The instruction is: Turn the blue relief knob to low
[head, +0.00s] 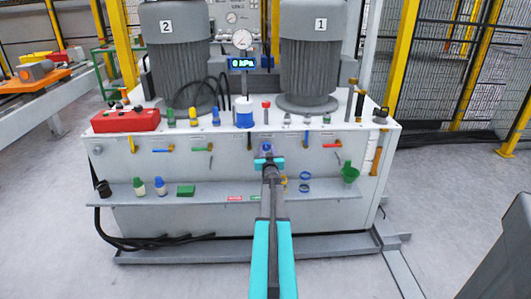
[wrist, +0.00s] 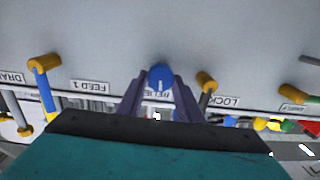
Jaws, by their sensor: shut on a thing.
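The blue relief knob (wrist: 160,77) is on the pale front panel of the cabinet, at the middle of the wrist view. In the head view a bit of the knob (head: 266,147) shows just above my gripper. My gripper (wrist: 160,85) has its two dark fingers on either side of the knob and is shut on it. The gripper also shows in the head view (head: 269,162), reaching straight to the panel. A short white line on the knob points toward the gripper palm in the wrist view. The relief label behind the knob is partly hidden by the fingers.
A blue-handled valve (wrist: 45,90) by the FEED 1 label and a grey lever (wrist: 206,95) by the LOCK label flank the knob. Below is a shelf (head: 215,190) with bottles and rings. A display (head: 243,63) under the gauge (head: 242,39) reads 0 kPa.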

